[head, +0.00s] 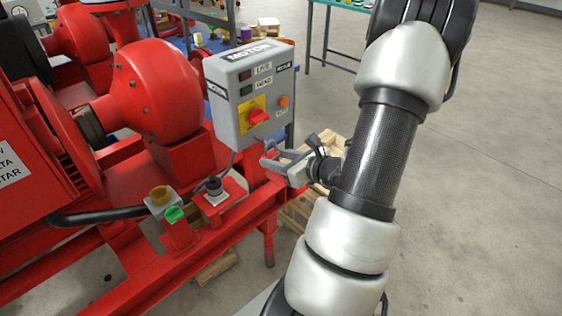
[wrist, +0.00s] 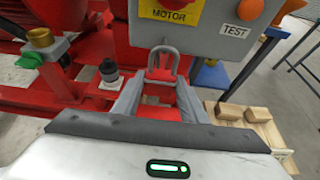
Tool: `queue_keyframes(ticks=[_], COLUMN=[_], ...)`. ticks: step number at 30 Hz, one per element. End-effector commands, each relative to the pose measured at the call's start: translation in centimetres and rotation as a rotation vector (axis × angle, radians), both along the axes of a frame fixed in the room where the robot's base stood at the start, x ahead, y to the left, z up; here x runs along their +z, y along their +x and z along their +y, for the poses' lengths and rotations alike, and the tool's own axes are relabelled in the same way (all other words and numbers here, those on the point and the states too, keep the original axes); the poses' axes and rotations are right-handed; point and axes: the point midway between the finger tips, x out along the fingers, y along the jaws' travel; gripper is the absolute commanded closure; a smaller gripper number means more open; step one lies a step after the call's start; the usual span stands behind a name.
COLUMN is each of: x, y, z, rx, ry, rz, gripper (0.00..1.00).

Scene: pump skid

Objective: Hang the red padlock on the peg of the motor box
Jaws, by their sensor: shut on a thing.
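The motor box (head: 221,110) is a grey box with a MOTOR label, a yellow plate and a red knob, on the red skid. My gripper (head: 272,162) is just below its lower front edge in the head view. In the wrist view, my gripper (wrist: 161,80) is shut on the red padlock (wrist: 160,74). Its grey shackle (wrist: 163,50) points up and overlaps the lower face of the box (wrist: 200,42). I cannot tell whether they touch. I cannot make out the peg in either view. The padlock is not clear in the head view.
A black-topped fitting (head: 214,186), a green knob (head: 174,214) and a brass-coloured cap (head: 160,195) stand on the skid left of my gripper. Wooden blocks (wrist: 258,114) lie on a pallet at the right. The floor (head: 480,150) at the right is open.

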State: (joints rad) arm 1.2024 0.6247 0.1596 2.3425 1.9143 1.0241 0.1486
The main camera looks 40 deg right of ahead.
Motion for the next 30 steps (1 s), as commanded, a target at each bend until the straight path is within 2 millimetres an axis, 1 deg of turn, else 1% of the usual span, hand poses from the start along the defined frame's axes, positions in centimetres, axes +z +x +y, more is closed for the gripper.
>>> queue_keyframes(ticks=[16, 18, 24, 30], x=[-0.2, -0.7, -1.0, -1.2], y=[3.4, 3.7, 4.3, 4.5], z=[0.3, 0.3, 0.3, 0.3], rx=[0.001, 0.001, 0.0, 0.0], ry=[0.0, 0.0, -0.001, -0.001], rz=[-0.002, -0.001, -0.002, -0.001], gripper=[0.87, 0.87, 0.87, 0.87])
